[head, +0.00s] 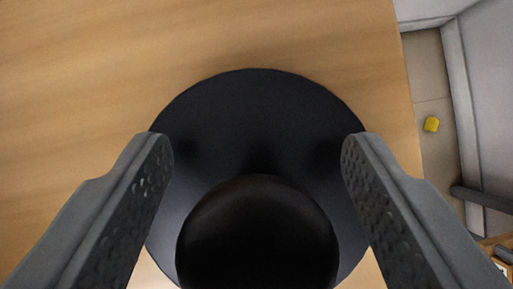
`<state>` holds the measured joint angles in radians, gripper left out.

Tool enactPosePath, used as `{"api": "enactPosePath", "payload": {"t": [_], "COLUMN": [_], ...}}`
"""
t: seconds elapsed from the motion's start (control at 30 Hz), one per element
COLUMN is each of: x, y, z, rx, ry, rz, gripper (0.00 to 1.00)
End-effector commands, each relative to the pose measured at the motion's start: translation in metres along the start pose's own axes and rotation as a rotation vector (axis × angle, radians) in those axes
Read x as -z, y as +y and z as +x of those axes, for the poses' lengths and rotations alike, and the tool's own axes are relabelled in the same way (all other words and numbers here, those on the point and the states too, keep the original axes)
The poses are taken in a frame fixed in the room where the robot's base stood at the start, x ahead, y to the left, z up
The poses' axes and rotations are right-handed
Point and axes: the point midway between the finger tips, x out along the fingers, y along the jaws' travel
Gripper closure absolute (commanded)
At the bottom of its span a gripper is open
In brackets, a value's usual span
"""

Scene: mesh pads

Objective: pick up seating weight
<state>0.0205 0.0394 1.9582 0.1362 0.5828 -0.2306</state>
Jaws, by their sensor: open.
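The seating weight (258,120) is a black object with a wide round disc base and a round knob (258,235) on top. It stands on a wooden table in the lower middle of the head view, and its near edge is cut off by the frame. My gripper (257,150) is open above it. One finger is on the left and one on the right of the knob, with a gap on both sides. The fingers overlap the sides of the disc in the picture, and I cannot tell how high above it they are.
The wooden table top (100,60) is bare to the left and behind the weight. Its right edge runs close by the weight. Beyond that edge, lower down, are a tiled floor (428,75), a small yellow object (431,124) and grey furniture (490,90).

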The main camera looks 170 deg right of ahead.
Motion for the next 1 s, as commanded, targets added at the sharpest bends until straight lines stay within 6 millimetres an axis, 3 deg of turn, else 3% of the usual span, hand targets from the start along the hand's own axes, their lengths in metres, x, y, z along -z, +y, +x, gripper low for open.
{"api": "enactPosePath", "payload": {"t": [0.23, 0.53, 1.0], "x": [0.0003, 0.0003, 0.0032], "y": [0.0, 0.0001, 0.0002], "z": [0.0019, 0.0018, -0.0014], "rx": [0.0, 0.0, -0.001], "ry": [0.001, 0.001, 0.007], "rz": [0.0, 0.0, 0.0], "gripper": [0.39, 0.98, 1.0]}}
